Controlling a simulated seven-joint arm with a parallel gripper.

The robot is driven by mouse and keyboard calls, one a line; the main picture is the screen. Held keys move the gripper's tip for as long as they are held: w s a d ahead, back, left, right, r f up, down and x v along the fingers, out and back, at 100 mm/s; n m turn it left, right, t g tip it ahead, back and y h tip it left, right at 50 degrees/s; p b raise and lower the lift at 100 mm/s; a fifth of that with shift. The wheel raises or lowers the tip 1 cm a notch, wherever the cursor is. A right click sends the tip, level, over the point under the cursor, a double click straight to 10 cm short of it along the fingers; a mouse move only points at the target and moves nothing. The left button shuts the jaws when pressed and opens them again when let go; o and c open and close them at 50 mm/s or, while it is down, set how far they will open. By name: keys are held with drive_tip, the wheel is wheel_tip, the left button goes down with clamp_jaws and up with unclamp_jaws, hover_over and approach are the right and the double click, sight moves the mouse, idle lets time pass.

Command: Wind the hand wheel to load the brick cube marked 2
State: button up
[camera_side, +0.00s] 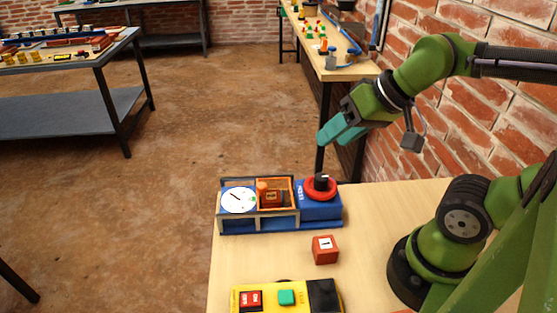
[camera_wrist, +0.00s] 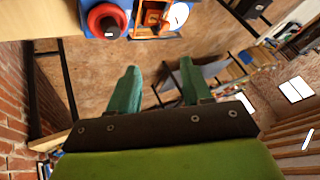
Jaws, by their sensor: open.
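A blue test rig stands on the wooden table. Its red hand wheel (camera_side: 320,189) with a black knob is on the right end, and the wheel also shows at the top of the wrist view (camera_wrist: 106,21). A reddish-brown cube (camera_side: 271,198) sits inside the rig's orange frame; I cannot read its mark. A white dial (camera_side: 238,200) with a dark needle is at the rig's left end. My gripper (camera_side: 332,136) is raised above and behind the hand wheel, apart from it. Its teal fingers (camera_wrist: 158,79) are open and empty in the wrist view.
A red cube marked 1 (camera_side: 325,250) lies on the table (camera_side: 390,204) in front of the rig. A yellow box (camera_side: 270,303) with red and green parts is at the front. A brick wall (camera_side: 462,115) is on the right. Other benches stand behind.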

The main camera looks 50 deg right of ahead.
drive_tip(key=shift+o, duration=1.1)
drive_tip(key=shift+w+f, duration=0.1)
drive_tip(key=shift+f, duration=0.15)
wheel_tip(320, 180, up, 2)
drive_tip(key=n+g+h, duration=0.2)
drive_tip(key=n+g, duration=0.5)
drive_tip(key=n, duration=1.1)
hover_over(322, 177)
wheel_tip(322, 177, down, 17)
drive_tip(key=shift+r, duration=0.15)
drive_tip(key=shift+c, duration=0.4)
drive_tip(key=c, duration=1)
